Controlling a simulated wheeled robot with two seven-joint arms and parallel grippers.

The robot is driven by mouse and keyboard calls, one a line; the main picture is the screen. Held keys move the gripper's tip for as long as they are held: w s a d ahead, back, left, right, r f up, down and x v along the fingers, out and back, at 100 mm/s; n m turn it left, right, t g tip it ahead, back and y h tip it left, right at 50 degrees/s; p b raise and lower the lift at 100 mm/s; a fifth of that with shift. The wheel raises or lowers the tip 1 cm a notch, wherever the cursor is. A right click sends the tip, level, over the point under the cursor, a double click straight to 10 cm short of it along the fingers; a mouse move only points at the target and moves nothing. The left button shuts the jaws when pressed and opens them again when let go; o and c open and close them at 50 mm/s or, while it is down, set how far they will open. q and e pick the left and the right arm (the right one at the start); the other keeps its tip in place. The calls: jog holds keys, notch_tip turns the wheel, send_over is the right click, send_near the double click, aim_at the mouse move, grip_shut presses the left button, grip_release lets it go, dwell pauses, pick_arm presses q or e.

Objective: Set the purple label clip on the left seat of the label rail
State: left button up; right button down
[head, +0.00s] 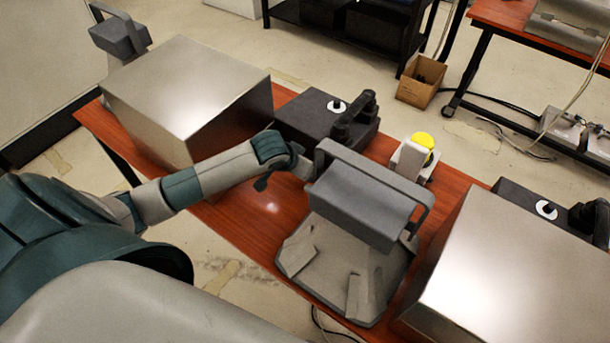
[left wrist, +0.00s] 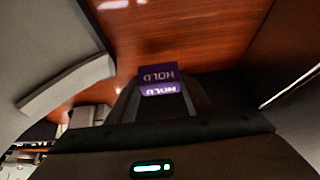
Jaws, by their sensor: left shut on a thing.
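The purple label clip (left wrist: 160,77), marked HOLD, is between the fingertips of my left gripper (left wrist: 160,92) in the left wrist view. The gripper is shut on it, above the reddish wooden table. In the head view my left arm reaches in from the left over the table, and its end is beside the grey hooded device (head: 365,200). The clip cannot be made out in the head view. I cannot pick out the label rail or its left seat in either view. My right gripper is not in view.
A large metal box (head: 190,95) stands left of my arm and another (head: 500,270) at the right. A black phone unit (head: 325,118) and a white stand with a yellow top (head: 415,155) are behind the hooded device. Bare wooden tabletop (head: 255,225) shows below my arm.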

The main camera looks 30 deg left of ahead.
pick_arm(q)
notch_tip(320, 180, down, 3)
jog(key=shift+r+p, duration=0.15)
jog(key=shift+p, duration=0.35)
jog(key=shift+f, duration=0.5)
jog(key=shift+f, duration=0.15)
jog(key=o, duration=1)
